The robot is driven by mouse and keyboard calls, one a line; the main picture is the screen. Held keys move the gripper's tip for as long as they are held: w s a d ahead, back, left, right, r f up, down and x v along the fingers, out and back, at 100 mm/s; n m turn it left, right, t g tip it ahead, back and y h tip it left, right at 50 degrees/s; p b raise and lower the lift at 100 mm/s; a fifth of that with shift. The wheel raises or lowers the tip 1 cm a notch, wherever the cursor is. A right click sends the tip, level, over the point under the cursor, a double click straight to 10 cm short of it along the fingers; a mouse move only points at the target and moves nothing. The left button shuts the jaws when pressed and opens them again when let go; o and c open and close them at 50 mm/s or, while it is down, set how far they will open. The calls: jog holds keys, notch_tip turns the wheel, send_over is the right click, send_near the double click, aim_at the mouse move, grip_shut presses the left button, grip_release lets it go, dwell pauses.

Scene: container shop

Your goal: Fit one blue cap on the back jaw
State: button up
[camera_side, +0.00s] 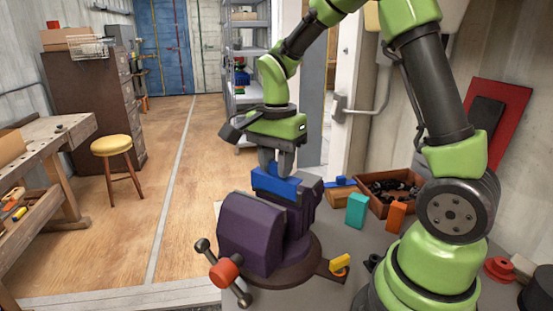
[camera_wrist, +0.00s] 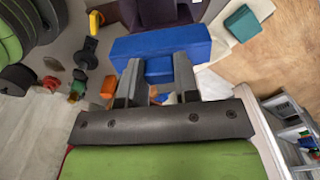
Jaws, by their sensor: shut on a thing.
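The purple vise (camera_side: 250,232) stands on the bench in the side view, with its dark jaw block (camera_side: 309,186) behind the front body. A blue cap (camera_side: 275,182) lies across the top of the vise by the jaws. My gripper (camera_side: 277,164) points down from above and is shut on the cap. In the wrist view the cap shows as a long blue bar (camera_wrist: 160,43), with a smaller blue part (camera_wrist: 159,69) between my gripper's fingers (camera_wrist: 158,82). I cannot tell whether the cap is seated on the jaw.
A brown crate (camera_side: 378,211) of dark parts, a teal block (camera_side: 356,210) and an orange block (camera_side: 396,216) stand right of the vise. A yellow piece (camera_side: 340,263) lies near its base. The vise handle (camera_side: 226,272) sticks out in front.

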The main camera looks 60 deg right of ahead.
jog(key=shift+f, duration=0.45)
jog(key=shift+d+f, duration=0.1)
jog(key=shift+d, duration=0.1)
dwell(1.2)
jog(key=o, duration=0.9)
jog(key=shift+r, duration=3)
